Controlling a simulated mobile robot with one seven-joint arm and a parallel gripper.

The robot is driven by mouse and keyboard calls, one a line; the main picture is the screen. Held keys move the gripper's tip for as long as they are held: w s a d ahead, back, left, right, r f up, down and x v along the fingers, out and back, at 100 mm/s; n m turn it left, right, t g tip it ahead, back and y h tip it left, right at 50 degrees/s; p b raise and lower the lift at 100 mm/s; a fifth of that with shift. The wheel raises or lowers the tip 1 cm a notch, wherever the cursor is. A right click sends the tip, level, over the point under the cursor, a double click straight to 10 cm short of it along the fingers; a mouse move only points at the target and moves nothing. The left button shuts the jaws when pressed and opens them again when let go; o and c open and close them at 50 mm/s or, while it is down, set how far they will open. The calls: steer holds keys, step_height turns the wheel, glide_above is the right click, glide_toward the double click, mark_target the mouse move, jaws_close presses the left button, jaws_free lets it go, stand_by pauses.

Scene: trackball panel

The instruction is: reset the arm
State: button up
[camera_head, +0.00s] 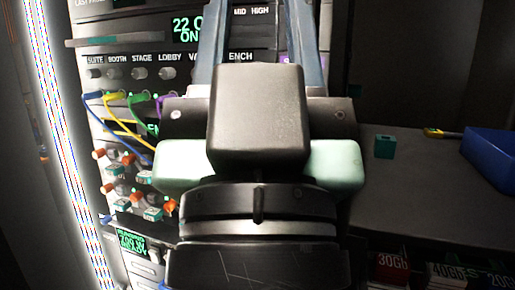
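My gripper (257,35) is in the upper middle of the head view, seen from behind. Its two blue-grey fingers stand wide apart and run up to the top edge, where their tips are cut off. Between them I see only the panel face, with no held object. My dark wrist and arm fill the centre and lower middle and hide part of the panel (140,72) behind. The panel carries green displays, labelled knobs and coloured cables on its left side.
On the right, a dark grey shelf (430,195) holds a small teal block (384,147), a yellow item (436,132) and a blue bin (490,155). Labelled red and dark boxes (392,268) sit below its front edge. A bright striped light strip (70,150) runs down the left.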

step_height(320, 180, up, 27)
steer(key=p, duration=2.5)
steer(key=shift+o, duration=0.5)
steer(key=shift+r, duration=0.25)
steer(key=shift+a, duration=0.1)
